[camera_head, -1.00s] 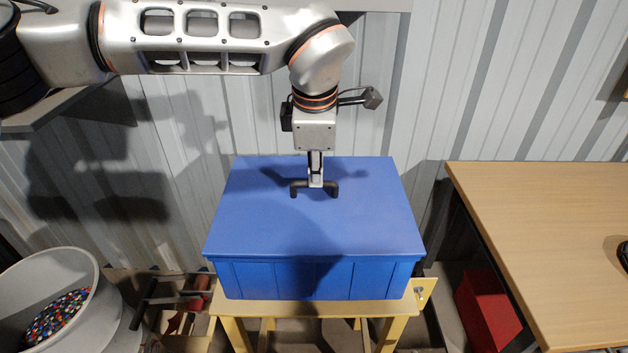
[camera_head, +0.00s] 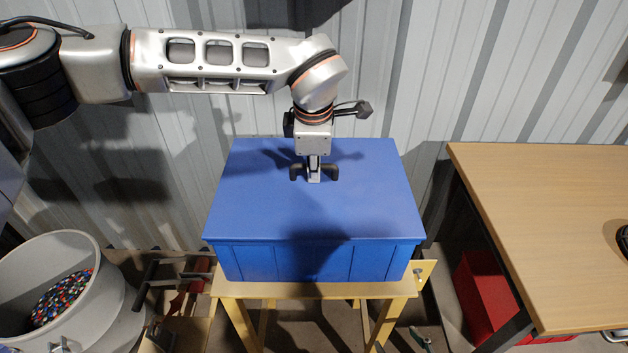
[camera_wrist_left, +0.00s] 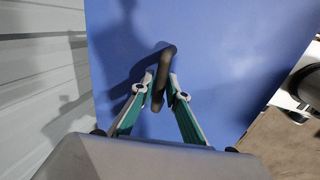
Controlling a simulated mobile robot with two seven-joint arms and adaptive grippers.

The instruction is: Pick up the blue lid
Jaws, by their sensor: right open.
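The blue lid (camera_head: 253,208) lies flat on a blue box (camera_head: 300,262), with no gap visible between them. A dark bar handle (camera_head: 333,171) stands on the lid and also shows in the left wrist view (camera_wrist_left: 168,52). My left gripper (camera_head: 314,176) points straight down at the middle of the handle. In the left wrist view its two fingers (camera_wrist_left: 160,84) lie on either side of the handle and appear shut on it. The fingers hide part of the handle. My right gripper is in neither view.
The box stands on a small yellow wooden stand (camera_head: 245,290) in front of a corrugated wall. A wooden table (camera_head: 540,220) is to the right, with a red bin (camera_head: 485,295) below it. A grey tub (camera_head: 105,275) with coloured bits stands at lower left.

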